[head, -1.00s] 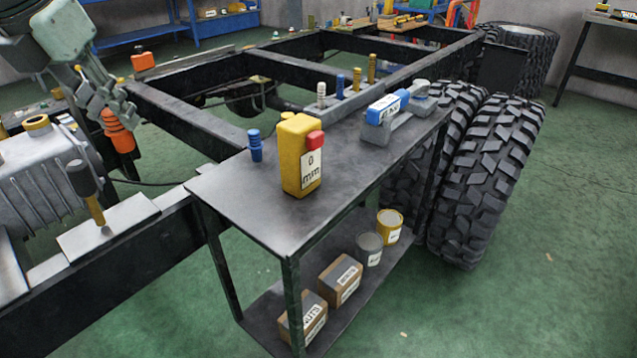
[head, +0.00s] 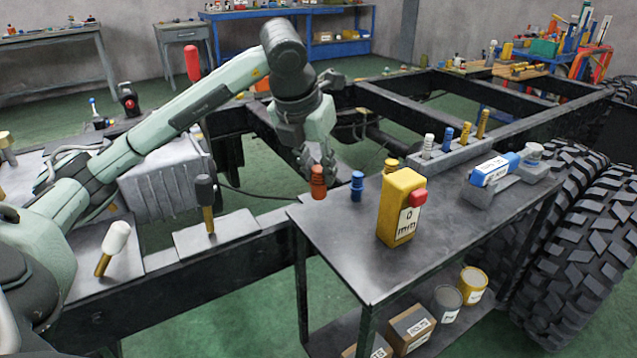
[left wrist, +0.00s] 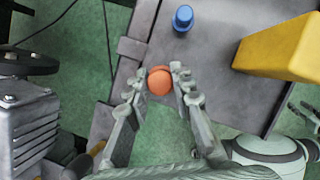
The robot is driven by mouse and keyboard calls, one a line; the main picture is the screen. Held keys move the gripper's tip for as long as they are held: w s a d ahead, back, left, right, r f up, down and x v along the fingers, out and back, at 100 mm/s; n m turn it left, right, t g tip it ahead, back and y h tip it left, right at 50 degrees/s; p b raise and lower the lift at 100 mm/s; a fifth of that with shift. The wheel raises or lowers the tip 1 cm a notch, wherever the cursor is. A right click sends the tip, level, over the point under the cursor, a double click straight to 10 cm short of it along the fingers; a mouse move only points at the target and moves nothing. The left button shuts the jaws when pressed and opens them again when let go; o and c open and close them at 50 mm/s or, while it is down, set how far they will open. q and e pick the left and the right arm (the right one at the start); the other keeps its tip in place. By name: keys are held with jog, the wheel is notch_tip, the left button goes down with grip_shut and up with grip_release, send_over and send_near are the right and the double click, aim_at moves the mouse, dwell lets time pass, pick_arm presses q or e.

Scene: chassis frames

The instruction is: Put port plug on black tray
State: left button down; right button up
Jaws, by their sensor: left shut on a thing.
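My left gripper (head: 318,170) is shut on an orange port plug (head: 318,186), which hangs below the fingers at the left edge of the dark cart top (head: 345,235). In the left wrist view the orange plug (left wrist: 160,83) sits between the two fingertips (left wrist: 160,78), over the cart's edge. I cannot tell whether it touches the surface. A blue plug (head: 357,186) stands upright on the cart just right of it. No separate black tray stands out; the dark cart top is the nearest flat black surface. Grey finger-like parts at the wrist view's right edge may be my right gripper (left wrist: 303,112).
A yellow block-shaped gauge (head: 395,210) with a red knob stands right of the blue plug. A grey rack (head: 455,155) with upright pegs and a blue-and-white tool (head: 494,170) stand behind. Bare cart top lies in front. A mallet (head: 206,200) stands on the left plate.

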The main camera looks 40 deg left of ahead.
aim_at(315, 177)
pick_arm(q)
jog(key=shift+f, duration=1.85)
jog(key=shift+f, duration=0.15)
jog(key=c, duration=1.3)
grip_release()
pick_arm(e)
jog(key=shift+w+r, duration=0.1)
jog(key=shift+r, duration=0.25)
jog(key=shift+r, duration=0.1)
